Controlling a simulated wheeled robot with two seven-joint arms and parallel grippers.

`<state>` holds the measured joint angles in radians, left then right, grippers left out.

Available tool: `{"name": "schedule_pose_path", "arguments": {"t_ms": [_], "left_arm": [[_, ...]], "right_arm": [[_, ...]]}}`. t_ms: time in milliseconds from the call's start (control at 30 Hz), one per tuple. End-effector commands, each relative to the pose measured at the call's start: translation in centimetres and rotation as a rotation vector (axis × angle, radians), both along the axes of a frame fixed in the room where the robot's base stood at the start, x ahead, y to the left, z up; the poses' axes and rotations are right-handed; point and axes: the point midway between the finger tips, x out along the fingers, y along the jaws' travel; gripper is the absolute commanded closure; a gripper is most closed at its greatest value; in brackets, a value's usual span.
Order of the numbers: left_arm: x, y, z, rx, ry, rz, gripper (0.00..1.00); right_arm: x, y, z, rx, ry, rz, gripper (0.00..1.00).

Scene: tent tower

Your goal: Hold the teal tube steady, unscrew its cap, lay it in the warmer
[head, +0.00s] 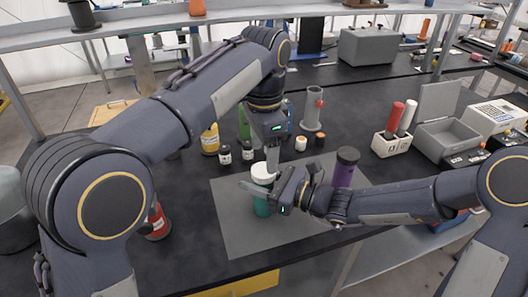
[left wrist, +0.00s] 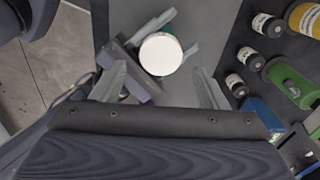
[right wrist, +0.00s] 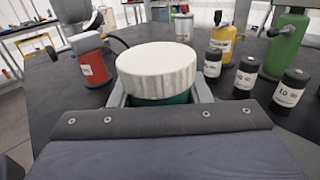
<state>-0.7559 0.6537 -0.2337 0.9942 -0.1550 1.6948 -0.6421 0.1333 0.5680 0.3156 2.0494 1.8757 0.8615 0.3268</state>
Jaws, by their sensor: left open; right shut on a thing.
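The teal tube (head: 262,207) stands upright on the grey mat, with a broad white ribbed cap (head: 262,170) on top. My right gripper (head: 263,190) is shut around the tube just below the cap; the right wrist view shows the teal band (right wrist: 160,99) between its fingers under the cap (right wrist: 157,73). My left gripper (head: 270,165) points down from above and is open. In the left wrist view its fingers lie on both sides of the cap (left wrist: 160,54), with gaps. An open grey box with a raised lid (head: 447,138), possibly the warmer, stands at the right.
The grey mat (head: 235,215) covers the front middle. Small dark bottles (head: 225,154), a yellow bottle (head: 210,139) and a clear cylinder (head: 313,108) stand behind. A white rack (head: 391,145) holds red and white tubes.

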Motion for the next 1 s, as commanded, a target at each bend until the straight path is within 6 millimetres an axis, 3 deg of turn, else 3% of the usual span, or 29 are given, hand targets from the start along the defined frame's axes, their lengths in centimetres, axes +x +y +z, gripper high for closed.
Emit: {"name": "schedule_pose_path", "arguments": {"t_ms": [200, 367, 800, 1000], "left_arm": [[0.1, -0.1, 2.1, -0.002, -0.002, -0.299, 0.33], [0.1, 0.0, 2.8, -0.001, 0.001, -0.443, 0.33], [0.1, 0.1, -3.2, 0.001, 0.002, -0.457, 0.33], [0.1, 0.1, -4.7, -0.001, 0.0, -0.456, 0.33]], "right_arm": [[-0.1, 0.0, 0.0, 0.0, 0.001, 0.001, 1.0], [-0.1, 0.0, -0.1, 0.0, 0.001, 0.002, 1.0], [-0.1, 0.0, 0.0, 0.0, 0.001, 0.002, 1.0], [-0.1, 0.0, 0.0, 0.0, 0.001, 0.002, 1.0]]}}
